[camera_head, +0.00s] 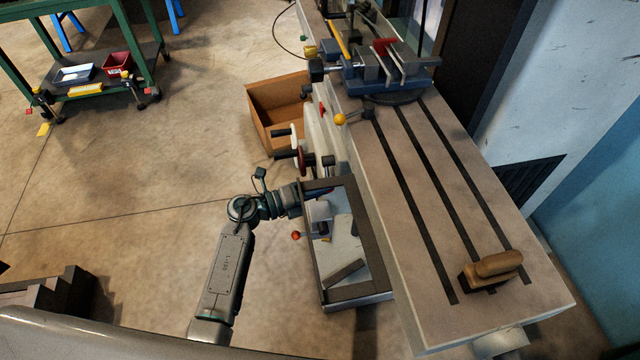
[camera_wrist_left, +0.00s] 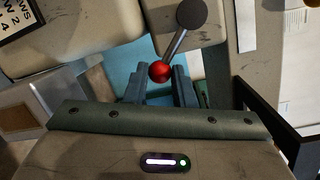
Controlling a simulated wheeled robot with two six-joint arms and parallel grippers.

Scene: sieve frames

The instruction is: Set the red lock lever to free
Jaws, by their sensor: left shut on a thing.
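The lock lever is a dark grey arm with a red ball knob (camera_wrist_left: 160,72) in the left wrist view. It slants down from a round dark hub (camera_wrist_left: 191,14) on a pale machine casting. My left gripper (camera_wrist_left: 159,80) has its fingers on either side of the red ball and is shut on it. In the head view my left arm reaches right to the side of the machine, and its fingertips are hidden by the grey tray (camera_head: 356,298). A red-orange ball (camera_head: 296,236) shows left of this tray; I cannot tell whether it belongs to the same lever. My right gripper is out of view.
The long slotted machine table (camera_head: 400,220) carries a vise (camera_head: 390,65) and a wood-handled brush (camera_head: 498,266). Handwheels and a yellow knob (camera_head: 340,119) stick out on its left side. A cardboard box (camera_head: 262,108) stands beyond.

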